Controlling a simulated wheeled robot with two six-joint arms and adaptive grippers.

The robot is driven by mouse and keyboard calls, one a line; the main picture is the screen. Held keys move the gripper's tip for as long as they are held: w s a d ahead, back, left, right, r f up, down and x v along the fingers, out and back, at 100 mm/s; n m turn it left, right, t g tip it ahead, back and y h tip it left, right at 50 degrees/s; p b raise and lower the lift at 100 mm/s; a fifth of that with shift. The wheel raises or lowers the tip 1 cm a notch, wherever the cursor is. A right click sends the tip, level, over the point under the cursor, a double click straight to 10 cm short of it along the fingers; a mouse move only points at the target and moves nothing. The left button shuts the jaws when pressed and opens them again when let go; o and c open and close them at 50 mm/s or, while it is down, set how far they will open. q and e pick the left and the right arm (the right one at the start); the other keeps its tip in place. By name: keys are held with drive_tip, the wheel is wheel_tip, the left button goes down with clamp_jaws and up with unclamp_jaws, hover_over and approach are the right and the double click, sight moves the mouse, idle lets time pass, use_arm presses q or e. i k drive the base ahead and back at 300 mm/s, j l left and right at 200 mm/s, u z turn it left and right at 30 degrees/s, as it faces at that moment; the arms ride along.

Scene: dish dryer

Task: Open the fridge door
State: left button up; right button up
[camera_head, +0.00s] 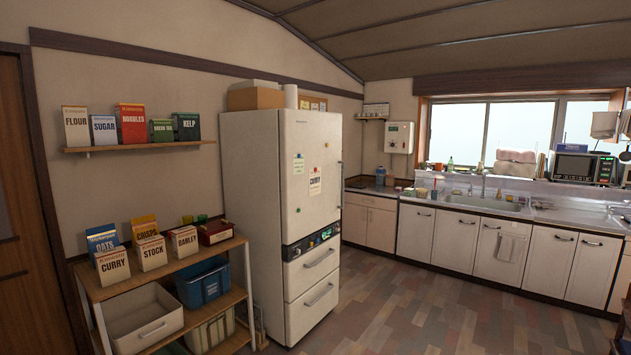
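The white fridge (281,205) stands left of the middle, against the left wall. Its tall upper door (312,215) faces right and looks shut, with notes stuck on it. A dark slim vertical handle (339,183) runs along the door's right edge. Below the door are a dark control panel with a green display (326,234) and two drawers with bar handles (319,258). Neither of my grippers shows in this view, so I cannot see where they are relative to the fridge.
A wooden shelf unit (165,269) with boxes and bins stands left of the fridge. A counter with a sink (472,203) and cabinets runs along the back. The patterned wood floor (430,310) right of the fridge is clear. A cardboard box (255,98) sits on top of the fridge.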

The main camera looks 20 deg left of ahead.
sight(310, 141)
drive_tip(key=i+j+u, duration=0.2)
drive_tip(key=i, duration=0.8)
drive_tip(key=i+j+u, duration=0.25)
drive_tip(key=i, duration=0.75)
